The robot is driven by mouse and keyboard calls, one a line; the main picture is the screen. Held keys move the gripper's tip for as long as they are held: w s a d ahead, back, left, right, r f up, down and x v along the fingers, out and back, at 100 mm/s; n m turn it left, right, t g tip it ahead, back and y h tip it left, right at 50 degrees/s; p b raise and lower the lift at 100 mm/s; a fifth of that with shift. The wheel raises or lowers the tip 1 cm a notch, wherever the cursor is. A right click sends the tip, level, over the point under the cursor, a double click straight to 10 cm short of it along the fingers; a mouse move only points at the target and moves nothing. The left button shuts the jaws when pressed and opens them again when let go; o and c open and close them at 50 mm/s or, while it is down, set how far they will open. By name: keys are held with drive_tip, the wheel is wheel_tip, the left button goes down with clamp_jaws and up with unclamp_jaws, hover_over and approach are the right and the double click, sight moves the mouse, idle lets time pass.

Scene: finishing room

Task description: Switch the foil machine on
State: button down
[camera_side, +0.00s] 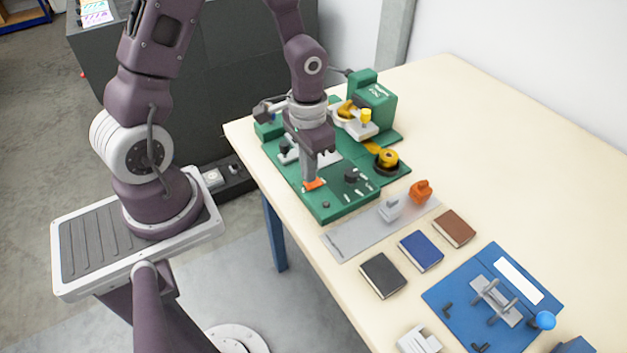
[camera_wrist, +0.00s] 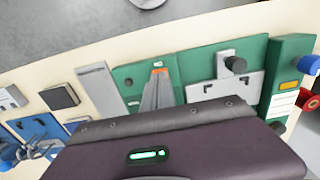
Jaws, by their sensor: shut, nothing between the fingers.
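The green foil machine (camera_side: 335,196) stands on the table, with a gold foil roll (camera_side: 387,159) and an upright green housing (camera_side: 372,95). A small orange switch (camera_side: 314,185) sits near its left front edge. It also shows in the wrist view (camera_wrist: 159,71), just past my fingertips. My gripper (camera_side: 308,180) points down with its fingers together and empty, its tips right at the orange switch. I cannot tell whether they touch it. The fingers partly cover the switch, and its position cannot be read. The machine also fills the middle of the wrist view (camera_wrist: 195,65).
A black knob (camera_side: 351,175) stands right of the switch. A grey plate (camera_side: 345,242) with a grey and an orange block (camera_side: 420,191) lies in front. Black, blue (camera_side: 421,250) and brown books and a blue fixture (camera_side: 460,300) follow. The table's back right is clear.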

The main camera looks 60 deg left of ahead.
drive_tip(key=shift+f, duration=0.85)
idle(0.7)
drive_tip(key=shift+r, duration=3.55)
drive_tip(key=s+d+r+t, duration=0.2)
drive_tip(key=s+r, duration=0.4)
drive_tip(key=r, duration=0.3)
drive_tip(key=s+d+r+t, duration=0.3)
drive_tip(key=s+r, duration=0.3)
drive_tip(key=r, duration=0.3)
drive_tip(key=shift+s+t, duration=0.3)
drive_tip(key=shift+s, duration=0.05)
